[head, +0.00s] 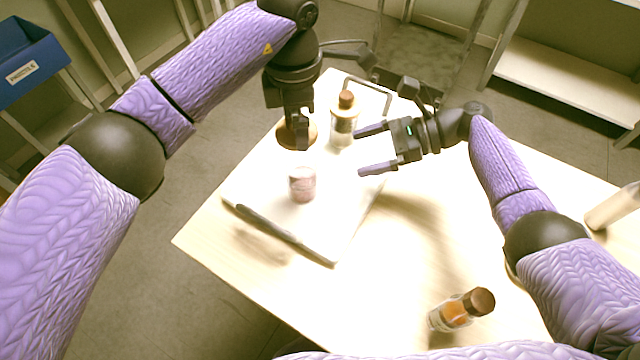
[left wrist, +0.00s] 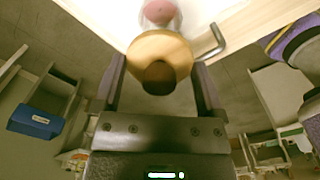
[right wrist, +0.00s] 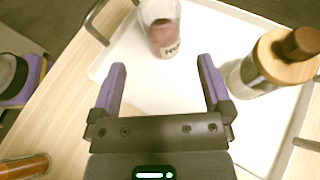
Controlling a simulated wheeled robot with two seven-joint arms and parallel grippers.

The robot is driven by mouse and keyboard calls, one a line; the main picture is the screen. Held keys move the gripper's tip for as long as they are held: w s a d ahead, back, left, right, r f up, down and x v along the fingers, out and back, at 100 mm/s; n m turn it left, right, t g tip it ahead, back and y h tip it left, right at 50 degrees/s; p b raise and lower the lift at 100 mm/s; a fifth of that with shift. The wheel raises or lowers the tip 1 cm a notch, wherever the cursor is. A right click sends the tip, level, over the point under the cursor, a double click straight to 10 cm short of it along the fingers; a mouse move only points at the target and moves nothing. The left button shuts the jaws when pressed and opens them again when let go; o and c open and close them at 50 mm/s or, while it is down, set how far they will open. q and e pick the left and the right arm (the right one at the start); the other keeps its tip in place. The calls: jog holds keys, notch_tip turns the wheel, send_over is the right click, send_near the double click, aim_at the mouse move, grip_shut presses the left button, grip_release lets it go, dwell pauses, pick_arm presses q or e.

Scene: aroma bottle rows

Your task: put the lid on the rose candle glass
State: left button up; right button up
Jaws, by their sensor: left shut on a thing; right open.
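The rose candle glass (head: 302,186), a clear glass with pink contents, stands uncovered on the white tray (head: 345,215). It shows at the top of the left wrist view (left wrist: 160,12) and of the right wrist view (right wrist: 163,30). My left gripper (head: 298,120) is shut on a round wooden lid (head: 288,136) with a darker knob (left wrist: 159,76). In the head view the lid appears behind the glass and apart from it. My right gripper (head: 366,150) is open and empty, to the right of the glass.
A second glass (head: 342,130) with a wooden lid and knob stands at the tray's back. The tray has raised handles (head: 280,233). Bare table (head: 430,240) lies right of the tray.

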aim_at(317, 164)
pick_arm(q)
jog(key=shift+r, duration=0.1)
pick_arm(e)
jog(key=shift+a, duration=0.1)
jog(key=x, duration=1.2)
jog(key=shift+w, duration=0.1)
grip_shut()
pick_arm(q)
jog(key=shift+d+f, duration=0.15)
jog(key=shift+f, duration=2.3)
